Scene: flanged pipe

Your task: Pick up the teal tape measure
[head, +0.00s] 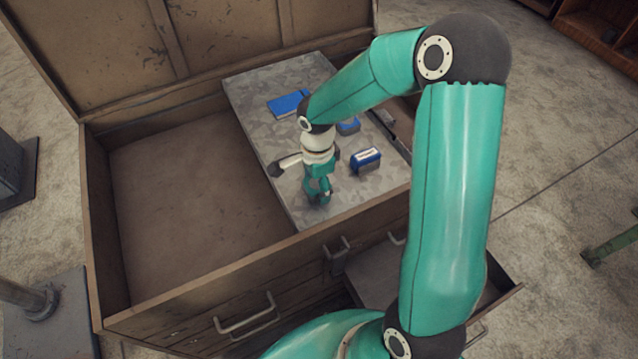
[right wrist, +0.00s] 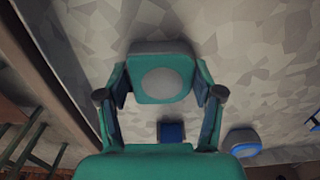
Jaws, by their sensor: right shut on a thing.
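The teal tape measure, with a grey round face and a grey edge, sits between my right fingers in the right wrist view (right wrist: 165,62). My right gripper (right wrist: 160,98) is shut on its two sides. In the head view my right gripper (head: 318,197) is low over the near end of the grey patterned panel (head: 265,90). There the tape measure blends with the teal gripper, and I cannot tell whether it touches the panel. My left gripper is not in view.
The panel lies across the open wooden chest (head: 195,290). On it are a flat blue item (head: 290,104), a blue-and-white block (head: 366,160) and another blue item (head: 350,126), partly hidden by my arm. The chest's left compartment (head: 185,190) is empty.

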